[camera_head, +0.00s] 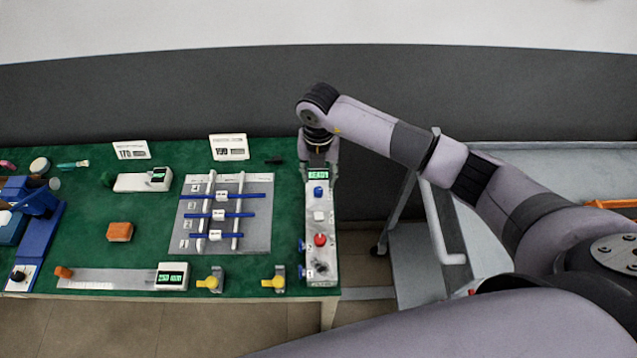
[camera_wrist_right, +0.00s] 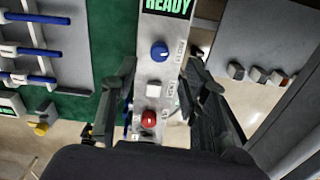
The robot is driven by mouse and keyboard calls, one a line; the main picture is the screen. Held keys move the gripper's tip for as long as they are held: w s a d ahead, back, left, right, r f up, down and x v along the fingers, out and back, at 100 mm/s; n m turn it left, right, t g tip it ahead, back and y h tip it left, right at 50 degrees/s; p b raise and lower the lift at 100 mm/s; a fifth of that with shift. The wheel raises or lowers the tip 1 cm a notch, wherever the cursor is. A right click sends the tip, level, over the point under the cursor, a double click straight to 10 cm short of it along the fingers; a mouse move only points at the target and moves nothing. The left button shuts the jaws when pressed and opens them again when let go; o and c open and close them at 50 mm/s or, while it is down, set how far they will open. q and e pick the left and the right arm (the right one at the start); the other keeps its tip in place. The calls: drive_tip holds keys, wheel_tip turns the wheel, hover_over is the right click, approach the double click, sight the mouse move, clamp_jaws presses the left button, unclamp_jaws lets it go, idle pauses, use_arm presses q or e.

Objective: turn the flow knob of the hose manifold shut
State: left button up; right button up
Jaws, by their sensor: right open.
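A narrow grey control panel (camera_head: 322,262) stands at the table's right end. It has a lit READY display (camera_head: 318,174), a blue knob (camera_head: 319,191), a white button (camera_head: 319,216) and a red knob (camera_head: 320,240). My right gripper (camera_head: 319,170) is over the panel's far end. In the right wrist view its open fingers (camera_wrist_right: 160,80) lie either side of the panel, with the blue knob (camera_wrist_right: 159,50) between and beyond them. Nothing is held.
Two yellow valves (camera_head: 211,282) (camera_head: 275,281) stand at the table's front edge. An orange block (camera_head: 120,232), a scale-like strip (camera_head: 105,279) and a blue device (camera_head: 38,225) lie further left. A grey cart (camera_head: 460,245) stands right of the table, across a gap.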

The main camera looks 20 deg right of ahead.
sight(318, 190)
wheel_tip(318, 190, down, 6)
drive_tip(key=shift+f+p, duration=0.1)
drive_tip(key=shift+p, duration=0.35)
clamp_jaws()
idle(0.4)
